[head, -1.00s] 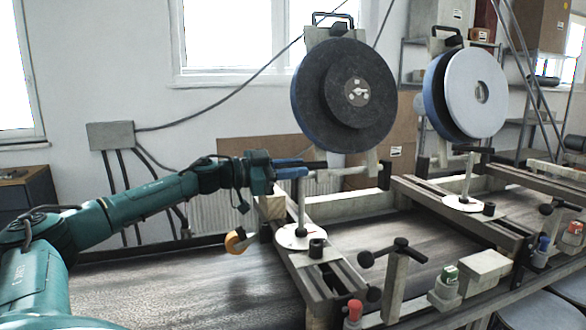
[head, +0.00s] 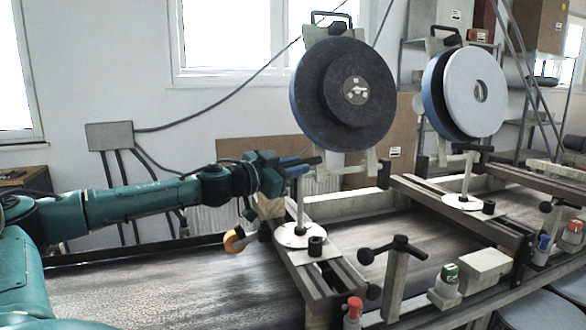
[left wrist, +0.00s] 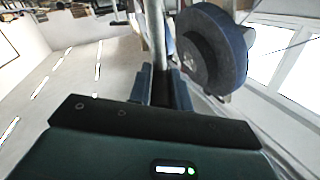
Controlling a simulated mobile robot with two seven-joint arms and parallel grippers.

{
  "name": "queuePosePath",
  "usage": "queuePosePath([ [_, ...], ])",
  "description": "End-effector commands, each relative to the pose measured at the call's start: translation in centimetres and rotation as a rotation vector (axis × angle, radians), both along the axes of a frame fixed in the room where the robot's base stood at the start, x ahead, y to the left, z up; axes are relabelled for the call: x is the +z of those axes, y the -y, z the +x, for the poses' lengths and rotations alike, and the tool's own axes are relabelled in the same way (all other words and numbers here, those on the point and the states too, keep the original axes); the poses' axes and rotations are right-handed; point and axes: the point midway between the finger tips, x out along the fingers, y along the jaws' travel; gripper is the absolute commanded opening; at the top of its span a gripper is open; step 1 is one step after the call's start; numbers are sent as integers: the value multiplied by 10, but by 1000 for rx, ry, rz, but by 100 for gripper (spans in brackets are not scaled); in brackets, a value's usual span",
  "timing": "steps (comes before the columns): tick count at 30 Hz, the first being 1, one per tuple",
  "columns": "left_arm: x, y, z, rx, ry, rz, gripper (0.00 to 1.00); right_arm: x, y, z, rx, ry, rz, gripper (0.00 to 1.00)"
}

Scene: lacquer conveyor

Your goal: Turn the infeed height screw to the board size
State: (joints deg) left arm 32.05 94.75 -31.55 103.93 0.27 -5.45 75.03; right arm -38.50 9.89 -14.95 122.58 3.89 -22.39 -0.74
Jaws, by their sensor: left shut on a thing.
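The infeed height screw (head: 300,207) is an upright pale metal post on a round white disc (head: 292,236) at the near end of the machine. My left gripper (head: 299,166) is shut on the upper part of the screw, its blue fingers level with the top of the post. The exact contact is partly hidden by the fingers. In the left wrist view the gripper (left wrist: 168,88) has a pale rod (left wrist: 154,35) running up from between its fingers. Marks on the disc are too small to read. My right gripper is not in view.
A large dark reel (head: 345,95) hangs just above and right of my left gripper. A second reel (head: 475,93) and similar post (head: 466,178) stand farther right. A T-handled clamp (head: 395,275) and a red-capped bottle (head: 352,312) are in front. The dark belt (head: 170,290) is clear at left.

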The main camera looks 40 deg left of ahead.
Motion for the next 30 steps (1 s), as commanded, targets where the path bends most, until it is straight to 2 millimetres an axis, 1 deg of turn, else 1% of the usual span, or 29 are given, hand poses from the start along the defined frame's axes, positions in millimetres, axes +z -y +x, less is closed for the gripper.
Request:
queuePosePath([
  [9, 1, 9, 1, 291, 1, -6, 0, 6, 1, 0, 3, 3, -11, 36],
  [18, 1, 12, 3, 523, 2, -6, 0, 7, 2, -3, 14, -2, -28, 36],
  [24, 1, 13, 3, 625, 2, -4, 0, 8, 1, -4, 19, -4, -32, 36],
  [30, 1, 12, 3, 677, 3, 0, 0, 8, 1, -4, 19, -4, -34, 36],
])
